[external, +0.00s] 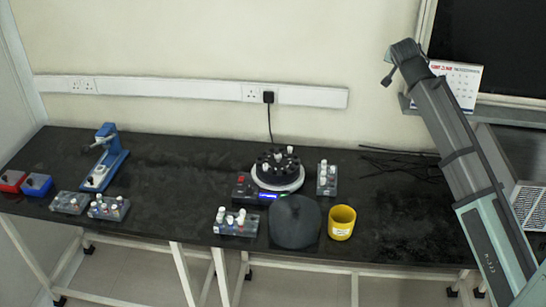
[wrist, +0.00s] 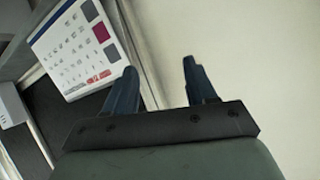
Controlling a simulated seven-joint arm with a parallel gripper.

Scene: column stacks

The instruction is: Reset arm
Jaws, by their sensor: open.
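My gripper (wrist: 160,72) is open and empty in the wrist view, its two dark fingers apart with the pale wall between and behind them. In the external view my arm rises from the lower right, and its end (external: 390,77) is high against the wall near the calendar, well above the table. A round black device with a ring of white-capped tubes (external: 280,170) stands mid-table with a black cable to the wall socket. A dark round lid (external: 295,222) lies in front of it.
The black table (external: 170,190) holds a yellow cup (external: 342,222), tube racks (external: 236,222) (external: 327,179) (external: 109,207) (external: 69,203), a blue instrument (external: 104,160), and red (external: 11,181) and blue (external: 36,184) boxes. A calendar (external: 459,83) (wrist: 77,45) stands close to my arm.

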